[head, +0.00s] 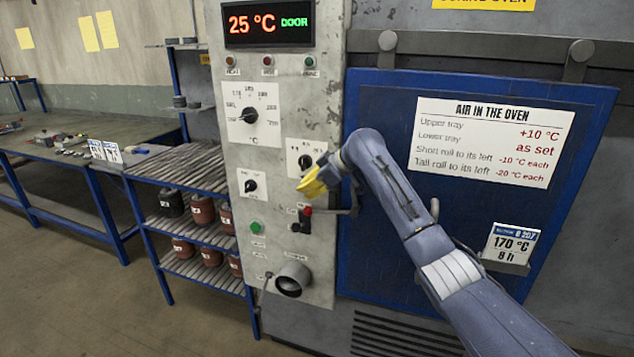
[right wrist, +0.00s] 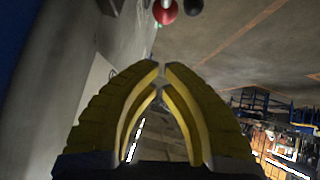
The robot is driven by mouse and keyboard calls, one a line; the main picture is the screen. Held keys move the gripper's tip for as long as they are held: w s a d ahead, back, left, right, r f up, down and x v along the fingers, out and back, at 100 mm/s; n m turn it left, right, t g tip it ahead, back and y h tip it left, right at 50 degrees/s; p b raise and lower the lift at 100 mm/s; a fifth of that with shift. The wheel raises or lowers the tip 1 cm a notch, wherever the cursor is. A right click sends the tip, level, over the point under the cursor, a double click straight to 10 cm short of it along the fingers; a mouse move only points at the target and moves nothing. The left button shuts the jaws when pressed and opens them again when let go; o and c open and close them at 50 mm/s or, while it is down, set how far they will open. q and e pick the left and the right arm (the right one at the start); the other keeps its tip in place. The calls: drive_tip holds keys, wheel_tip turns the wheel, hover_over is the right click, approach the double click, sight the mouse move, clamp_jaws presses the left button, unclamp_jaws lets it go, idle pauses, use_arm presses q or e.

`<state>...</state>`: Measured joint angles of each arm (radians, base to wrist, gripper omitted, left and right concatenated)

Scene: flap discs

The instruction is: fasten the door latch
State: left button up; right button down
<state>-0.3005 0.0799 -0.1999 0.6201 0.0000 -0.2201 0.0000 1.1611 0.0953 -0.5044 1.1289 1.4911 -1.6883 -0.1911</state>
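The blue oven door (head: 385,262) looks closed against the grey oven front. A red knob (head: 307,211) is at the lever's left end, above a small black fitting (head: 301,228) on the panel. The red knob also shows at the top of the right wrist view (right wrist: 165,13). My right gripper (head: 308,187) has yellow fingers and is just above the red knob, apart from it. Its fingertips (right wrist: 161,68) are nearly together with nothing between them. My left gripper is not in view.
The control panel (head: 270,190) carries dials, buttons and a round spout (head: 292,279). Its display (head: 268,23) reads 25 °C and DOOR. A blue-framed rack (head: 160,255) with several brown rolls stands to the left. A card holder (head: 505,264) sits on the door at right.

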sight(306, 209)
drive_tip(key=shift+w+a+f, duration=0.1)
drive_tip(key=shift+w+f, duration=0.1)
drive_tip(key=shift+f, duration=0.55)
drive_tip(key=shift+w+f, duration=0.15)
drive_tip(key=shift+f, duration=0.65)
drive_tip(key=shift+w+a+f, duration=0.1)
drive_tip(key=shift+w+f, duration=0.1)
drive_tip(key=shift+f, duration=0.55)
